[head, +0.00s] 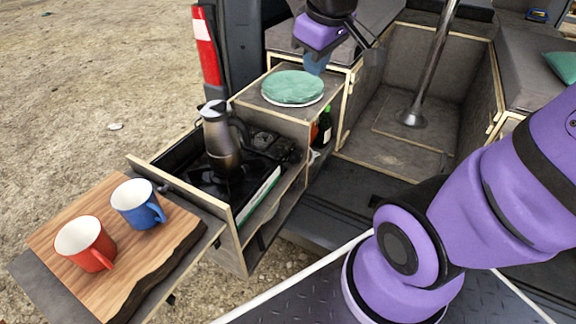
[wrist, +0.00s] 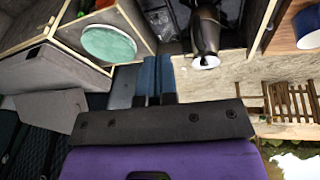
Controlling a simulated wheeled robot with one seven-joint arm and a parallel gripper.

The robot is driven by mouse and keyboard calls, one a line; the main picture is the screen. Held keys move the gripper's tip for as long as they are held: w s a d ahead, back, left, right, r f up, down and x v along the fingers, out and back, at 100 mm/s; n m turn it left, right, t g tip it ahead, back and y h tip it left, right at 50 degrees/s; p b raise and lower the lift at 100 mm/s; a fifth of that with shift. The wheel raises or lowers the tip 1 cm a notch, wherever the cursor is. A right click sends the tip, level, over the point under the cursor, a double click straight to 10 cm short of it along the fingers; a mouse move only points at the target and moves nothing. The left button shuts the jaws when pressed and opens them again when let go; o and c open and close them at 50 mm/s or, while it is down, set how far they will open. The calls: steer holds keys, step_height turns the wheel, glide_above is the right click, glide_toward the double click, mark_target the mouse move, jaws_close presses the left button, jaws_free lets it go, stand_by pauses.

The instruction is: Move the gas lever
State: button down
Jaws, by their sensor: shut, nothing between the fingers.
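The camp stove (head: 206,181) sits in a wooden pull-out drawer in the head view. I cannot clearly pick out the gas lever; small dark fittings (head: 264,139) show beside the pot at the stove's far end. A metal coffee pot (head: 222,150) stands upright on the stove and hides part of it. My gripper (head: 316,63) is high above the back of the cabinet, apart from the stove. Its blue fingers also show in the wrist view (wrist: 158,80), closed together and empty. The pot (wrist: 206,30) shows there beyond them.
A green plate stack (head: 293,87) lies on the cabinet top below my gripper. A red mug (head: 84,245) and a blue mug (head: 138,204) stand on a wooden board (head: 60,240). A green bottle (head: 324,127) stands inside the cabinet. A metal pole (head: 432,65) rises at the right.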

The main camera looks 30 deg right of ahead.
steer(key=w+d+f+n+g, duration=0.1)
steer(key=w+d+f+n, duration=0.15)
steer(key=w+f, duration=0.45)
steer(key=n+g+y, duration=0.2)
steer(key=n, duration=0.5)
glide_above(289, 164)
steer(key=d, duration=0.1)
step_height(289, 164, down, 22)
steer(key=f, duration=0.1)
steer(key=shift+s+f, duration=0.1)
steer(key=shift+a+f, duration=0.15)
steer(key=shift+f, duration=1.6)
steer(key=shift+a+f, duration=0.15)
steer(key=shift+f, duration=1.55)
